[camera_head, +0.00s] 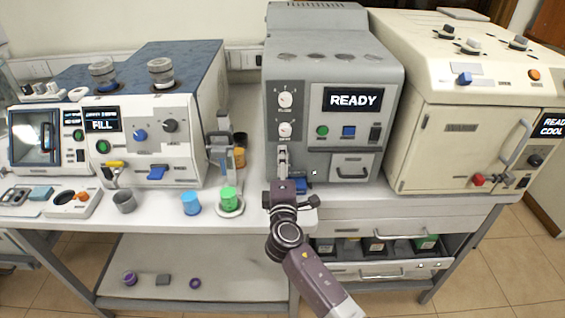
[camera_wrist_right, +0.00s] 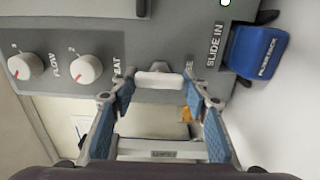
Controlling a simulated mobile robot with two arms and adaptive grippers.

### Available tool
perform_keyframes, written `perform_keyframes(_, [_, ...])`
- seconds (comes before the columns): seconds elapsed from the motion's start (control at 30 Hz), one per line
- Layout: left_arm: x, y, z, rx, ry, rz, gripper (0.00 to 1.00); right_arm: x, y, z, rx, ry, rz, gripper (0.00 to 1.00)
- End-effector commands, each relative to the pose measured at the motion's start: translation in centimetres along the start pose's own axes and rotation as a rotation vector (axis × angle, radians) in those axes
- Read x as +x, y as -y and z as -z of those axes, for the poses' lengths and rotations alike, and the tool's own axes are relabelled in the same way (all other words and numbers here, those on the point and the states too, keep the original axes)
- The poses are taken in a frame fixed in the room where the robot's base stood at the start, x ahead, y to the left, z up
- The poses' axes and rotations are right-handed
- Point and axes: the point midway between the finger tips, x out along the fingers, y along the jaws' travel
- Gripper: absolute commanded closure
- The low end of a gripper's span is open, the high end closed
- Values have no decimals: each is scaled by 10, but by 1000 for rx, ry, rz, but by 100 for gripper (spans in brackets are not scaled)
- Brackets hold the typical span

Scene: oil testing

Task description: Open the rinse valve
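The grey machine (camera_head: 330,70) with a READY display stands at the middle of the bench. In the right wrist view, a short white valve handle (camera_wrist_right: 158,80) sticks out from its grey panel. The printed word beside it is partly covered; only "SE" shows. My right gripper (camera_head: 283,163) is at the lower left of the machine's front. In the right wrist view its blue-padded fingers (camera_wrist_right: 158,92) are spread apart, one on each side of the white handle. A narrow gap seems to remain; contact cannot be told. My left gripper is out of view.
Two white knobs (camera_wrist_right: 85,68) are on the panel near the handle. A blue slide-in piece (camera_wrist_right: 258,52) sits at the machine's lower front. A green-capped cup (camera_head: 229,199) and a blue cup (camera_head: 191,203) stand left of my right gripper. A cream machine (camera_head: 450,130) is at right.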

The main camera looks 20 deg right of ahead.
Motion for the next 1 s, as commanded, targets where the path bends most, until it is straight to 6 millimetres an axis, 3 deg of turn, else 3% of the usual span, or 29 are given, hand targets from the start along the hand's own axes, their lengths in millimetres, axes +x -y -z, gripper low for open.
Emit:
perform_keyframes(0.1, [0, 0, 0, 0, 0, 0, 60, 0, 0, 0, 1, 0, 0, 42])
perform_keyframes(0.47, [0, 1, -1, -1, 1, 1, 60, -4, 0, 0, 3, -1, 0, 42])
perform_keyframes(0.57, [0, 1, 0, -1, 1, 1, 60, -16, 1, 1, 4, -1, 1, 42])
perform_keyframes(1.0, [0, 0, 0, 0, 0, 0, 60, -100, 1, 0, 2, -1, 1, 42])
